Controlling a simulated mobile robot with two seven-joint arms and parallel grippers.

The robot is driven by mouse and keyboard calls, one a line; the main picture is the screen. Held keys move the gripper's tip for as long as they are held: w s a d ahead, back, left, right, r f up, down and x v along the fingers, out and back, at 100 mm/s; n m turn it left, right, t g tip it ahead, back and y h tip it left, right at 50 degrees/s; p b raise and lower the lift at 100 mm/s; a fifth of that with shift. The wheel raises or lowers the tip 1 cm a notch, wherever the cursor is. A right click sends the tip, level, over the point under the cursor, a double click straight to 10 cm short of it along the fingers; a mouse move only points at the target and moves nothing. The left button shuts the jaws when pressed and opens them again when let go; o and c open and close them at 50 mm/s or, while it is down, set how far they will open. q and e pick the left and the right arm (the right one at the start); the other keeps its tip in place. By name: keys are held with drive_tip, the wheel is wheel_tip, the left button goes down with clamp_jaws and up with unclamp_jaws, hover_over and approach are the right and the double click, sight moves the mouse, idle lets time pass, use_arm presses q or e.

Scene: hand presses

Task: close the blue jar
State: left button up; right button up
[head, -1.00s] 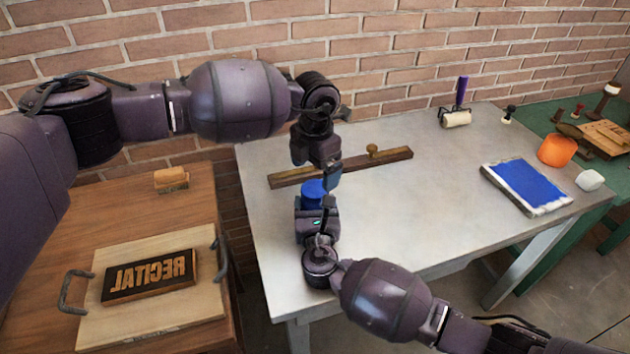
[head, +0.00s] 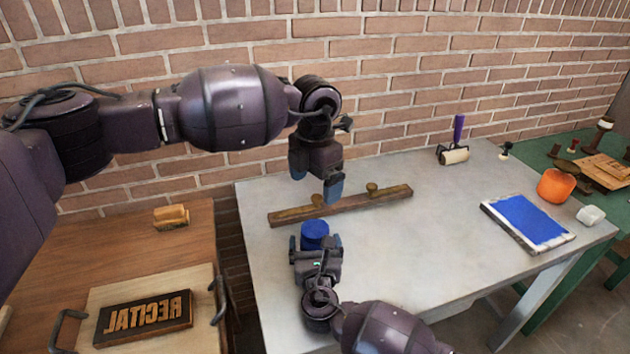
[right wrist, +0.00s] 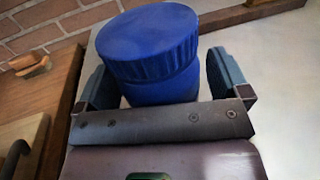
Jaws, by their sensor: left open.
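The blue jar (head: 315,236) stands upright near the left end of the metal table. Its ribbed blue lid (right wrist: 148,42) sits on top of the body (right wrist: 165,90) in the right wrist view; how tightly it sits I cannot tell. My left gripper (head: 315,178) is open and empty, above the jar and apart from it. My right gripper (head: 315,246) is low at the jar, with one finger on each side of the body. In the right wrist view, a narrow gap shows beside the right finger, so it looks open. The jar's base is hidden behind the right gripper.
A wooden bar with a brass knob (head: 372,189) lies behind the jar. A roller (head: 454,155), a blue-topped pad (head: 530,221) and an orange pot (head: 556,186) are to the right. The table middle is clear.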

drive_tip(key=shift+o, duration=0.2)
drive_tip(key=shift+s, duration=0.1)
drive_tip(key=s, duration=1)
drive_tip(key=shift+s+d+p, duration=0.25)
drive_tip(key=shift+d+p, duration=0.1)
drive_tip(key=shift+d, duration=0.05)
drive_tip(key=shift+s, duration=0.1)
